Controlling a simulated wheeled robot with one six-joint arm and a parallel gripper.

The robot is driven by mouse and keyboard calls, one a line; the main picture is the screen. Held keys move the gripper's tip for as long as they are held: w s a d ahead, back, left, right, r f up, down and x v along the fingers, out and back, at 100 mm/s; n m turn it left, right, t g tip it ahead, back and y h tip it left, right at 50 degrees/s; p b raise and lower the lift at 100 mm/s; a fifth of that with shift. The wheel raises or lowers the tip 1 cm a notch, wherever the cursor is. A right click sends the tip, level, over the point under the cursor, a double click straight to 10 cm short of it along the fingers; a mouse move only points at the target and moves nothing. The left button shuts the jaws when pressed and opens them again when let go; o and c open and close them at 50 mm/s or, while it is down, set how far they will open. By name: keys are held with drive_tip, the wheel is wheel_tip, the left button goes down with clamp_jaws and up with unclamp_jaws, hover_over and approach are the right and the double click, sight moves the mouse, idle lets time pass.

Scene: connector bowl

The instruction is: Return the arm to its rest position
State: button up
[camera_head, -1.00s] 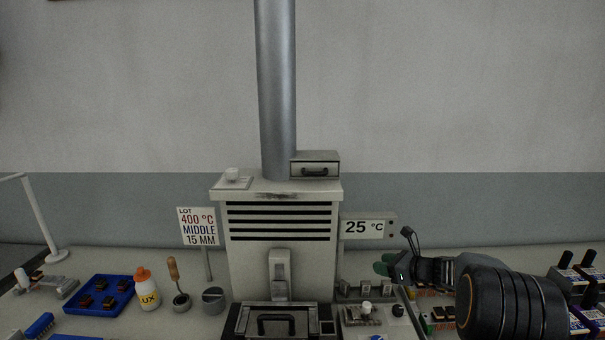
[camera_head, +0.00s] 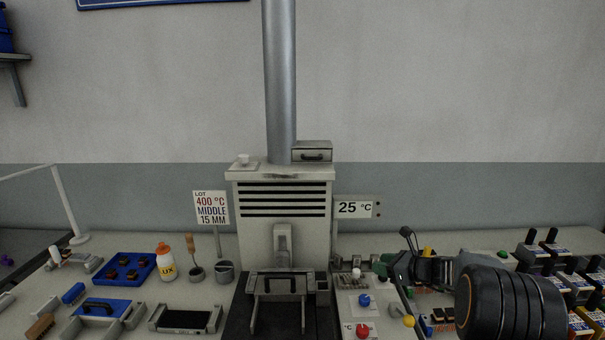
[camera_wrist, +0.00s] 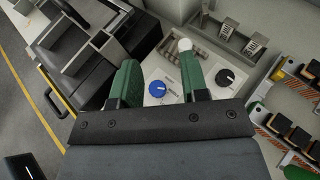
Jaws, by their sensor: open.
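My gripper (camera_head: 388,268) is at the right of the bench in the head view, with my dark arm behind it. In the wrist view my gripper (camera_wrist: 158,82) shows two green fingers set well apart, with nothing between them but the panel behind. A control panel (camera_wrist: 185,60) with a blue knob (camera_wrist: 157,89), a dark knob (camera_wrist: 225,77) and a white knob (camera_wrist: 184,45) lies beyond the fingers. The gripper appears to be above the panel, and I see no contact.
A grey furnace (camera_head: 283,225) with a metal flue stands mid-bench. A red knob (camera_head: 362,330) and yellow knob (camera_head: 409,321) are near my arm. Racks of dark-handled blocks (camera_head: 560,265) stand at right. A blue tray (camera_head: 125,269) and a bottle (camera_head: 166,263) stand at left.

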drive_tip(key=s+a+f+n+g+h+b, duration=0.1)
drive_tip(key=s+a+f+n+g, duration=0.15)
drive_tip(key=s+n, duration=0.4)
drive_tip(key=s+a+f+n+g+h, duration=0.1)
drive_tip(key=s+f+n+g+h, duration=0.1)
drive_tip(key=s+f+n+g, duration=0.35)
drive_tip(key=s+a+r+n+h+b, duration=0.1)
drive_tip(key=s+n+h, duration=0.1)
drive_tip(key=s+n, duration=0.3)
drive_tip(key=s+a+r+n+t+h+b, duration=0.1)
drive_tip(key=s+r+n+h+b, duration=0.1)
drive_tip(key=s+n, duration=0.3)
drive_tip(key=s+a+r+n+t+h+b, duration=0.1)
drive_tip(key=s+a+r+n+h, duration=0.1)
drive_tip(key=s+n, duration=0.3)
drive_tip(key=s, duration=0.4)
drive_tip(key=shift+h, duration=0.3)
drive_tip(key=shift+r, duration=0.1)
